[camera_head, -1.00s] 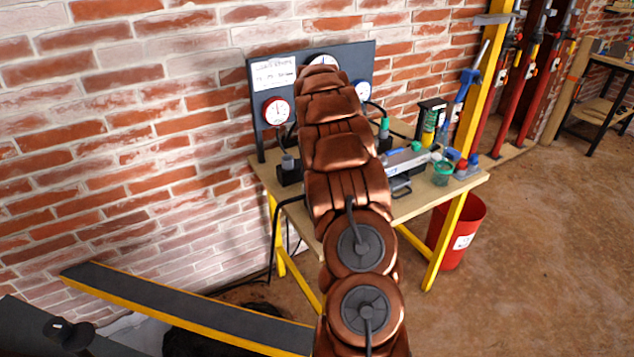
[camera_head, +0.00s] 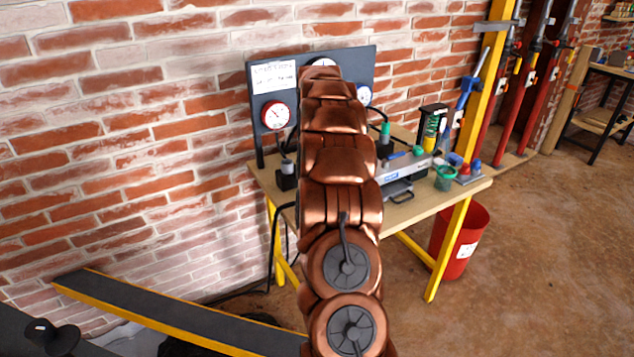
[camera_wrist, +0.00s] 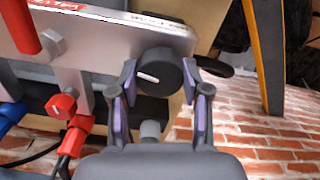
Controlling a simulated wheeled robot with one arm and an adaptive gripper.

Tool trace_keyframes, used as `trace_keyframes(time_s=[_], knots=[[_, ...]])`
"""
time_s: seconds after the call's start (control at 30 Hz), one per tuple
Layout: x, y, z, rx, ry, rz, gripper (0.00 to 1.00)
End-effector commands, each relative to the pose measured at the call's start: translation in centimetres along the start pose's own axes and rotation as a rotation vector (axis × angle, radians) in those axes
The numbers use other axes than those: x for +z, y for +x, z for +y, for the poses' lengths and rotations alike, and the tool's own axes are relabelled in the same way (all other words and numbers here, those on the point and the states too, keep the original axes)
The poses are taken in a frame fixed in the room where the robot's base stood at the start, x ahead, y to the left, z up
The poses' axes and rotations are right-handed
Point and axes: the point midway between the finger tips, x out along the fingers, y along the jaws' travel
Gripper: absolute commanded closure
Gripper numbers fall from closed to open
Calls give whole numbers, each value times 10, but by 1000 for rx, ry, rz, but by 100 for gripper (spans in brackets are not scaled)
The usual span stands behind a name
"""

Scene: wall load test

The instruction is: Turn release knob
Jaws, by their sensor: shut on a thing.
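The release knob (camera_wrist: 152,76) is a round black knob with a white mark, on a silver-grey metal unit (camera_wrist: 95,38) in the wrist view. My gripper (camera_wrist: 160,84) is shut on the knob, one finger on each side of it. The white mark lies nearly level, tilted slightly. In the head view my copper arm reaches over the wooden table (camera_head: 415,208) and hides the gripper and knob.
A dark panel with a red-rimmed gauge (camera_head: 276,115) and a white sign (camera_head: 273,76) stands against the brick wall. Red-tipped and blue fittings (camera_wrist: 62,104) sit left of my gripper. A red bucket (camera_head: 466,240) stands on the floor.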

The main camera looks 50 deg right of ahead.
Motion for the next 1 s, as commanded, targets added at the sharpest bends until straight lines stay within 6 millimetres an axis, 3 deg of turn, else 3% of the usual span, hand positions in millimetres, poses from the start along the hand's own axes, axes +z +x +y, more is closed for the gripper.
trace_keyframes(time_s=[0.4, 0.97, 1.0], knots=[[1, 1, 0, -2, -204, 1, 88], [0, 0, 0, -1, -239, 2, 88], [0, 0, 0, -1, -239, 2, 52]])
